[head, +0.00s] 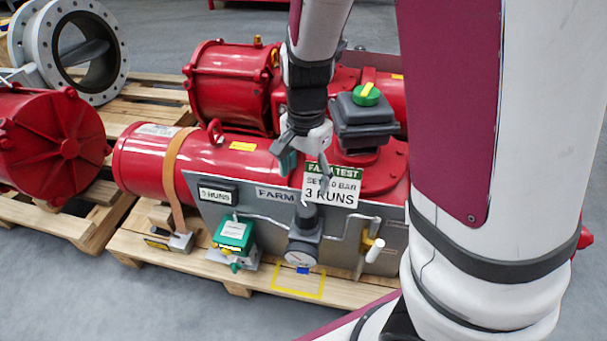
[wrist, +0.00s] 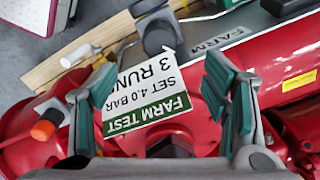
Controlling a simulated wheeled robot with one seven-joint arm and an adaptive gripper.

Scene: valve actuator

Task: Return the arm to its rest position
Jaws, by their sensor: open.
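My gripper (head: 305,168) is open, in front of the red valve actuator (head: 245,162) and above the grey panel. In the wrist view my gripper (wrist: 166,98) shows its two green-padded fingers spread apart with nothing clamped between them. A white and green sign (head: 333,187) reading "FARM TEST, SET 4.0 BAR, 3 RUNS" stands just right of the gripper.
A wooden pallet (head: 200,272) lies beneath. Another red actuator (head: 60,145) and a grey flanged valve (head: 75,50) stand left. Grey floor is clear at front left.

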